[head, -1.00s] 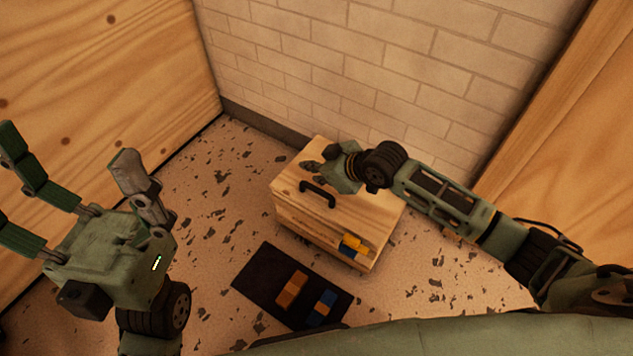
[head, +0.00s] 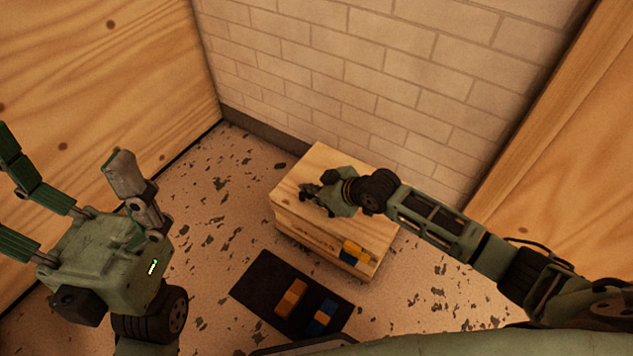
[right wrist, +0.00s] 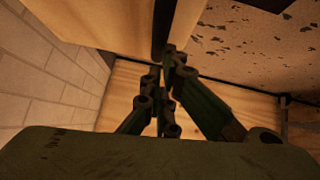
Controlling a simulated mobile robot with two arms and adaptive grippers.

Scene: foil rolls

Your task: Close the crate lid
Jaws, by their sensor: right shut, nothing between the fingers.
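The wooden crate (head: 300,232) stands on the floor near the brick wall. Its lid (head: 320,163) lies over the top, flat or nearly flat; I cannot tell whether its edge is fully seated. My right gripper (head: 310,191) is shut and empty, low over the middle of the lid, and hides the dark handle. I cannot tell whether it touches the lid. The right wrist view shows its closed fingers (right wrist: 166,82) close to a wooden panel (right wrist: 95,25). My left gripper (head: 70,190) is open and empty, fingers spread, far left of the crate.
A yellow and blue item (head: 356,252) shows at the crate's front right. A dark mat (head: 262,277) in front holds an orange box (head: 291,298) and a blue one (head: 322,317). Wooden panels (head: 90,70) flank both sides. Speckled floor (head: 215,205) left of the crate is free.

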